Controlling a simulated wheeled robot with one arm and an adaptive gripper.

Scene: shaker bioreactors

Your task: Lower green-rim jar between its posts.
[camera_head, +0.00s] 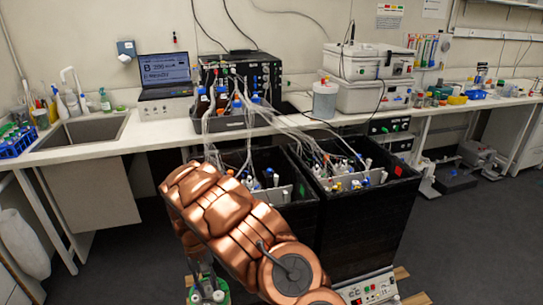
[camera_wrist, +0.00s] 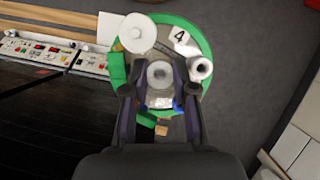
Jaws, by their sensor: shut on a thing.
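The green-rim jar (camera_wrist: 115,70) is seen from above in the wrist view. Its round lid has a green rim, a white label with a "4", a white disc cap, a white tube port and a grey centre knob. My gripper (camera_wrist: 160,84) is shut on the jar at the centre knob, with a dark finger on each side. In the head view the jar (camera_head: 222,294) is at the bottom edge, left of my arm, partly cut off. The jar's body and base are hidden. I cannot make out its posts in either view.
Two black shaker boxes (camera_head: 398,205) hold several tubed vessels, and my arm covers part of the left one. A control panel (camera_wrist: 50,52) is left of the jar in the wrist view. Grey floor (camera_wrist: 245,60) is right of it. A sink bench (camera_head: 60,140) stands behind.

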